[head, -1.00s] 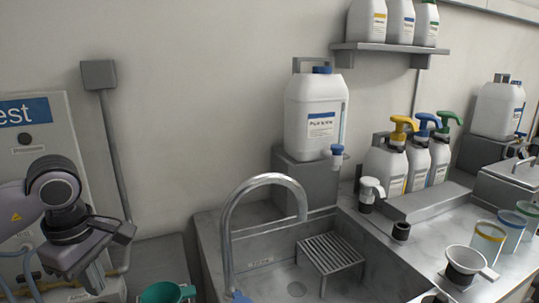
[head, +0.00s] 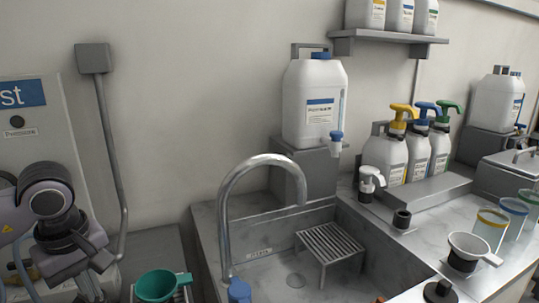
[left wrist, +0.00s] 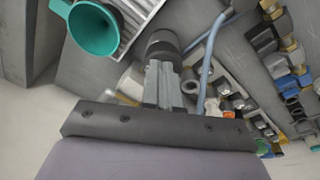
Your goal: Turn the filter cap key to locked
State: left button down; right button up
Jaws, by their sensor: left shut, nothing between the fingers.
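My left gripper (head: 92,290) is low at the left edge of the head view, in front of the wall panel. Its fingers point down and are partly cut off by the frame. In the left wrist view the gripper (left wrist: 163,85) is shut and holds nothing. A dark round cylinder (left wrist: 163,42) shows just beyond its fingertips. I cannot tell whether they touch, or whether it is the filter cap. No filter cap key can be made out for certain in either view. My right gripper is not in view.
A green funnel (head: 160,285) stands right of my left gripper; it also shows in the left wrist view (left wrist: 95,28). A sink with a curved faucet (head: 262,160) and a grey rack (head: 330,242) lies further right.

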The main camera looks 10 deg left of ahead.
aim_at(82, 296)
pick_arm(q)
jog(key=f, duration=0.1)
jog(key=f+b, duration=0.1)
jog(key=shift+w+a+f, duration=0.1)
jog(key=shift+w+f, duration=0.1)
jog(key=shift+f, duration=0.1)
jog(key=shift+w+a+r+b, duration=0.1)
jog(key=shift+a+b, duration=0.2)
jog(key=shift+a, duration=0.3)
dwell(0.8)
jog(key=shift+s+a+b, duration=0.1)
jog(key=shift+s+b, duration=0.15)
jog(key=shift+b, duration=0.05)
dwell(0.3)
jog(key=shift+s+a, duration=0.15)
jog(key=shift+s, duration=0.05)
dwell(0.4)
jog(key=shift+s, duration=0.1)
